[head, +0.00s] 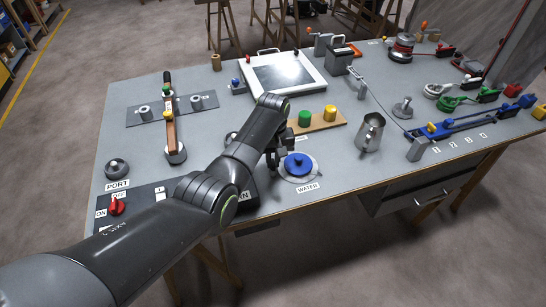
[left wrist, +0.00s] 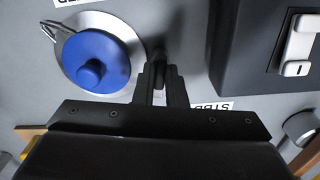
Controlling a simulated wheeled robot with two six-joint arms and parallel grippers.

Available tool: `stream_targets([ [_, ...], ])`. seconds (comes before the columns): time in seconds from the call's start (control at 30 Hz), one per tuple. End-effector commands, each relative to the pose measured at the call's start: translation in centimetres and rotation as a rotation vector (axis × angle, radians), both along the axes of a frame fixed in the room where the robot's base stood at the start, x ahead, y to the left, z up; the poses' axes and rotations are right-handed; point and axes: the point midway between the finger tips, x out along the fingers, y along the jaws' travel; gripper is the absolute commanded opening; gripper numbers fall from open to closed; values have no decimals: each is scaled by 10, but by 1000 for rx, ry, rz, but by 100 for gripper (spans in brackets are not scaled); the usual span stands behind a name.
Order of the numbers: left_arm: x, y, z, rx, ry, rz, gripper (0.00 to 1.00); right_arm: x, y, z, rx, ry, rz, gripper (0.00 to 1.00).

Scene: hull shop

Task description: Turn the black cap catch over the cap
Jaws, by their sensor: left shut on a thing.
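The blue cap (head: 298,164) sits on a round metal plate above the WATER label; it also shows in the left wrist view (left wrist: 97,58), with its knob facing the camera. My left gripper (head: 272,160) is just left of the cap, low at the plate's edge. In the left wrist view my left gripper (left wrist: 162,80) is shut on the small black cap catch (left wrist: 159,52), which stands beside the cap's plate, apart from the blue cap. The fingers hide most of the catch. My right gripper is in neither view.
A dark switch panel (left wrist: 265,60) lies close beside the gripper. Behind are a wooden board with a green knob (head: 304,118) and a yellow knob (head: 330,113). A metal jug (head: 370,132) stands to the right. Bare table lies between cap and jug.

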Motion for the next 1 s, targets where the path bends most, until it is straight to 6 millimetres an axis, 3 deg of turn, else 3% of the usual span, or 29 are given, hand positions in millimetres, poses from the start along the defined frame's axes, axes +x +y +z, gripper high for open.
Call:
stream_targets([
  [0.3,0,0,4,1,0,-288,0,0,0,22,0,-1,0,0],
  [1.0,1,0,2,0,-2,-952,0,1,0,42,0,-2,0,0],
])
